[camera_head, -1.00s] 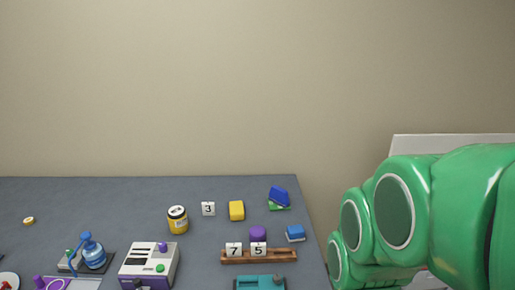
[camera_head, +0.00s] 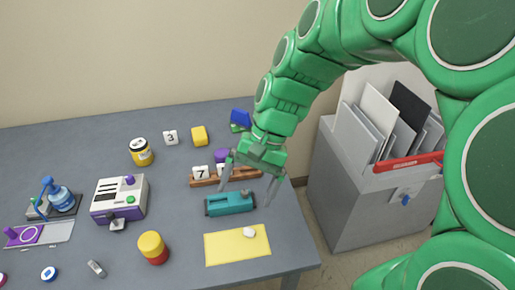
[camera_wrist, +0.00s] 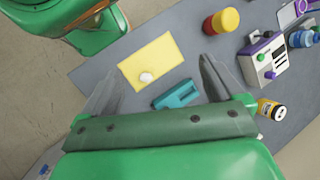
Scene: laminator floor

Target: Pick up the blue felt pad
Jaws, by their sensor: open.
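A blue piece (camera_head: 240,117) stands tilted on a green base at the back right of the table in the head view, partly hidden by my arm. I cannot tell whether it is the felt pad. The second blue block, seen earlier near the right edge, is hidden behind my gripper now. My gripper (camera_head: 248,188) is open and empty, pointing down above the teal tool and the wooden rack, in front of the blue piece. In the wrist view my gripper (camera_wrist: 160,68) also shows spread fingers with nothing held between them.
The teal tool (camera_head: 230,203) and yellow sheet (camera_head: 225,247) lie near the front right. A wooden rack (camera_head: 205,182) with number tiles is behind the tool. A yellow block (camera_head: 199,136) and yellow jar (camera_head: 141,152) stand farther back. A grey file bin (camera_head: 355,200) stands right of the table.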

